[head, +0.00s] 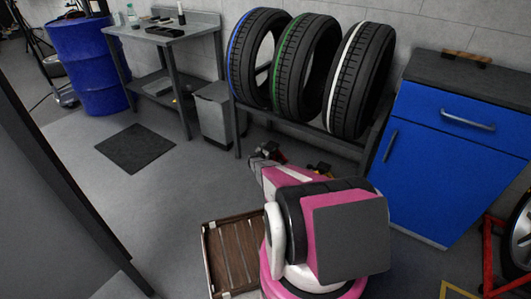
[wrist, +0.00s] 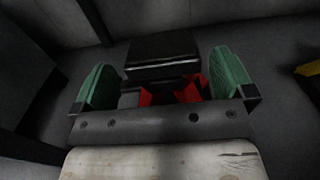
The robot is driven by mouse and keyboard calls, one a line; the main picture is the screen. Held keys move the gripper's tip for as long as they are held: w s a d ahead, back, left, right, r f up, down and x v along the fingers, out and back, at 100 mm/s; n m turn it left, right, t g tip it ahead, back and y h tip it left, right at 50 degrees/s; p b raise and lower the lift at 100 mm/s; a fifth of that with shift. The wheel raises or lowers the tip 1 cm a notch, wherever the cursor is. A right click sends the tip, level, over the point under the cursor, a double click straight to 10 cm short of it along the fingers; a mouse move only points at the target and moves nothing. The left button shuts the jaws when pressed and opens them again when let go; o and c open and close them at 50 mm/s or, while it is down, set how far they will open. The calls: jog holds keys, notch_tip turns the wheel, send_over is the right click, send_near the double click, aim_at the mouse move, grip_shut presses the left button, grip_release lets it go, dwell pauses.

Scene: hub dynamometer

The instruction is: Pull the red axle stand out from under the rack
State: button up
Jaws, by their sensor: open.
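The red axle stand shows in the wrist view (wrist: 189,92), with red legs below a black block-like top. My gripper (wrist: 160,80) is open, with one green-padded finger on each side of the stand. I cannot tell whether either pad touches it; no firm hold shows. The metal bar of my gripper hides the stand's lower part. In the head view my gripper (head: 266,154) is low at the front edge of the tire rack (head: 310,137), and my arm hides much of the space under it.
Three tires (head: 350,80) stand on the rack. A yellow thing (wrist: 309,69) lies to the right of the stand. A grey bin (head: 213,115) is left of the rack, a blue cabinet (head: 440,150) right. A slatted wooden crate (head: 230,255) sits beside my arm. Floor at left is open.

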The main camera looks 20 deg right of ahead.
jog(key=shift+x, duration=2.35)
jog(key=shift+c, duration=0.3)
jog(key=c, duration=1.5)
jog(key=shift+a, duration=0.1)
jog(key=shift+c, duration=0.2)
